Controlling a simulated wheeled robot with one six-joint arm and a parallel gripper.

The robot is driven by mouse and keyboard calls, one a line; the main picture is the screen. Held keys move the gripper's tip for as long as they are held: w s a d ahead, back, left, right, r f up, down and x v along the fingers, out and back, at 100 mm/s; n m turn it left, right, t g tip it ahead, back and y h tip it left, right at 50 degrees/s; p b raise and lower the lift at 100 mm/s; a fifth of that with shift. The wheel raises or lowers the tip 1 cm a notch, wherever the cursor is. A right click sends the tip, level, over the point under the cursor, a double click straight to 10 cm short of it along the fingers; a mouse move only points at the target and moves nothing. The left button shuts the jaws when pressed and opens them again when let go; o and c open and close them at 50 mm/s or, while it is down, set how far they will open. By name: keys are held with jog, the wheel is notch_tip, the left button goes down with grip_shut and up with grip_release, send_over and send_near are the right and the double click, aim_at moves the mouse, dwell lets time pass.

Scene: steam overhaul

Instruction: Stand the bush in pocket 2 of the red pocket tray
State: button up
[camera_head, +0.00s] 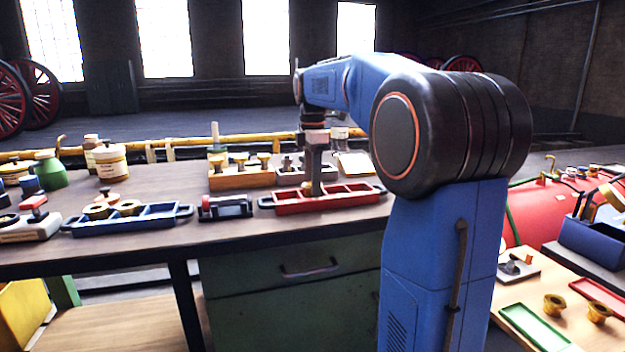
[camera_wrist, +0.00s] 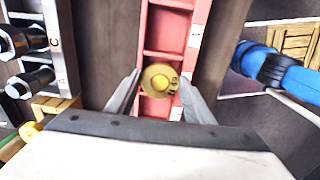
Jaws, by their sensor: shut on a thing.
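My gripper (camera_head: 315,190) points straight down over the red pocket tray (camera_head: 290,208), near the middle of its length. In the wrist view the two fingers of my gripper (camera_wrist: 158,92) close from both sides on the brass bush (camera_wrist: 160,79), seen from above as a round yellow disc with a dark mark on its right side. The red tray (camera_wrist: 167,18) runs below it with cross walls between its pockets. The bush hides part of the tray, and I cannot tell whether it touches the pocket floor. No pocket numbers are readable.
A blue pocket tray (camera_head: 128,223) with brass bushes stands left. A dark gauge-like device (camera_head: 225,207) sits between the trays. A wooden rack (camera_head: 240,180) with brass-topped pieces stands behind the red tray. The bench front is clear.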

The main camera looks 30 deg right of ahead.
jog(key=shift+f, duration=0.15)
dwell(0.3)
jog(key=o, duration=1.5)
jog(key=shift+r, duration=3.95)
jog(key=s+a+f+m+t, duration=0.1)
jog(key=s+a+f+m, duration=0.4)
jog(key=s+f, duration=0.3)
jog(key=s+a+f+m+t, duration=0.2)
jog(key=s+a+f+m, duration=0.3)
jog(key=s+f, duration=0.4)
jog(key=s+a+f+m+t, duration=0.1)
jog(key=s+a+f+m, duration=0.3)
jog(key=s+f, duration=0.5)
jog(key=shift+s+a+f+m+t, duration=0.15)
jog(key=shift+s+a, duration=0.15)
jog(key=shift+s, duration=0.4)
jog(key=shift+s+a+m+t, duration=0.1)
jog(key=shift+s+a, duration=0.2)
jog(key=shift+s, duration=0.4)
jog(key=shift+s+a+f+m+t, duration=0.15)
jog(key=shift+s+a, duration=0.15)
jog(key=shift+s, duration=0.4)
